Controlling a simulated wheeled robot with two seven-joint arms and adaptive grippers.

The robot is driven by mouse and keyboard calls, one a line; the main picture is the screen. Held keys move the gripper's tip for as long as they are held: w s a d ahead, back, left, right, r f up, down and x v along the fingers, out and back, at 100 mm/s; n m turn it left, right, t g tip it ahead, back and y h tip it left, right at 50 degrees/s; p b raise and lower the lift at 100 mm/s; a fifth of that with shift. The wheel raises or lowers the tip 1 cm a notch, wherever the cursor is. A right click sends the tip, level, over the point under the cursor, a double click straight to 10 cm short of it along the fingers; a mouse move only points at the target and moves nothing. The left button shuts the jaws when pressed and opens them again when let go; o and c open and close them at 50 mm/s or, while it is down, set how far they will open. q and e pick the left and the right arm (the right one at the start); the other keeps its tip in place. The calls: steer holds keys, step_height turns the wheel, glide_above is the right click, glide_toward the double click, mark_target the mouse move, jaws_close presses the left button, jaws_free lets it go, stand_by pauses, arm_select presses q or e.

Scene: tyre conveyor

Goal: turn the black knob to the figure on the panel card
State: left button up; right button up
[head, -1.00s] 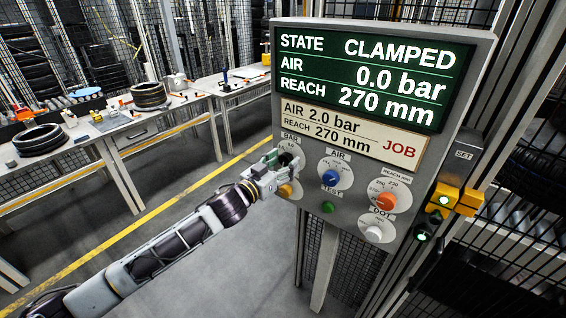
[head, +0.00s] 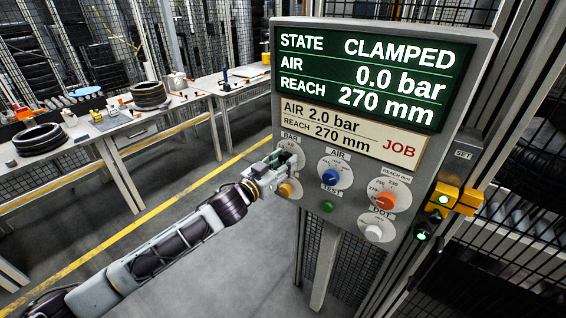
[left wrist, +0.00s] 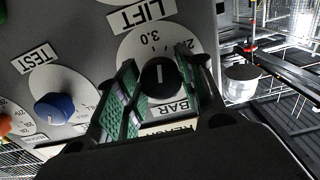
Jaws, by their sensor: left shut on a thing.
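The black knob (left wrist: 161,76) with a white pointer line sits on the BAR dial (left wrist: 132,52) in the left wrist view. A figure 3.0 shows on that dial near the pointer's upper end; other figures are partly hidden by the fingers. My left gripper (left wrist: 157,88) has its green-padded fingers on both sides of the knob and is shut on it. In the head view my left gripper (head: 277,170) covers most of this dial. The panel card (head: 345,133) reads AIR 2.0 bar, REACH 270 mm, JOB. My right gripper is not in view.
The screen (head: 370,75) reads CLAMPED, AIR 0.0 bar, REACH 270 mm. Benches with tyres stand at left.

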arm_select(q)
steer(key=shift+m, duration=0.5)
steer(key=shift+m+p, duration=0.9)
steer(key=shift+m, duration=0.3)
steer(key=m+p, duration=0.1)
steer(key=m, duration=0.2)
steer(key=shift+m+p, duration=0.35)
steer(key=shift+m, duration=0.05)
steer(key=shift+m+p, duration=0.35)
steer(key=shift+m, duration=0.65)
